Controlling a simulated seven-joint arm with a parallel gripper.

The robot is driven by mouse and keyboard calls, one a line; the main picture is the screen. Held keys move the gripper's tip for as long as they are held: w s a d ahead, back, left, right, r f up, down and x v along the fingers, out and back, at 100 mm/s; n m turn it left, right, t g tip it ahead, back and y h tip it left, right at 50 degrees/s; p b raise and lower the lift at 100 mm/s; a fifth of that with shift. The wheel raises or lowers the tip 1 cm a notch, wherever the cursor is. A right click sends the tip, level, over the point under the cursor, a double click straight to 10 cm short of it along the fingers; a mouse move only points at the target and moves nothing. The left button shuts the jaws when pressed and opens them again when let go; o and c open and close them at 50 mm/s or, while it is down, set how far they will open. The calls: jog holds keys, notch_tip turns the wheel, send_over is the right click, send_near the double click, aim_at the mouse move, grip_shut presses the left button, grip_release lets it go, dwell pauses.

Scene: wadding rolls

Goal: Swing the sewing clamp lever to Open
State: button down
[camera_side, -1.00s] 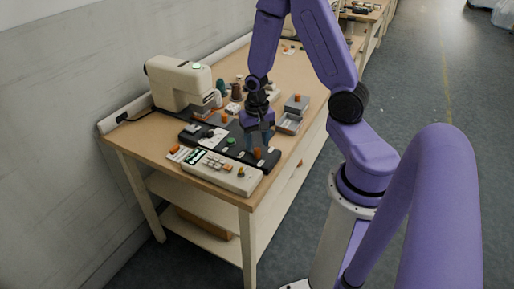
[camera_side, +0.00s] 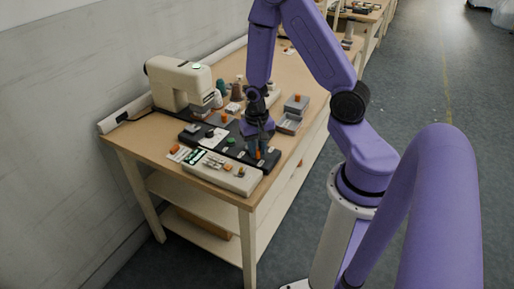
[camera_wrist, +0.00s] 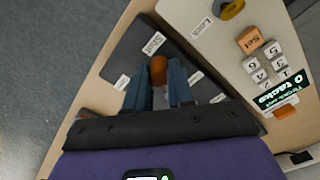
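The sewing clamp lever shows as an orange knob (camera_wrist: 158,72) on a dark panel (camera_wrist: 128,55), beside a white label reading "Shut" (camera_wrist: 153,43). My gripper (camera_wrist: 158,82) has its two blue fingers close on either side of the knob, seemingly touching it. In the side view my gripper (camera_side: 256,153) points down at the right end of the dark panel. The fingers hide the lever's lower part and much of the panel. Other white labels on the panel are too turned or small to read.
A pale control box (camera_side: 221,173) with keys and knobs lies along the panel's near side. A cream sewing machine (camera_side: 180,82) stands behind on the left. Grey bins (camera_side: 291,121) sit right of the gripper. Thread spools (camera_side: 237,90) stand behind the panel.

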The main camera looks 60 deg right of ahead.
jog(key=shift+s+d, duration=0.1)
jog(key=n, duration=0.1)
jog(key=d+n, duration=0.1)
jog(key=shift+s+n, duration=0.2)
jog(key=shift+n, duration=0.2)
jog(key=d+n, duration=0.1)
jog(key=n, duration=0.2)
jog(key=shift+d+n, duration=0.3)
jog(key=shift+d, duration=0.05)
jog(key=n, duration=0.1)
jog(key=d+n, duration=0.1)
jog(key=n, duration=0.1)
jog(key=shift+d, duration=0.3)
jog(key=shift+w+d+n, duration=0.15)
jog(key=shift+d+n, duration=0.1)
jog(key=shift+n, duration=0.4)
jog(key=shift+w+d+n, duration=0.15)
jog(key=shift+d+n, duration=0.05)
jog(key=shift+n, duration=0.45)
jog(key=c, duration=1)
grip_release()
jog(key=shift+o, duration=0.2)
jog(key=shift+r, duration=0.1)
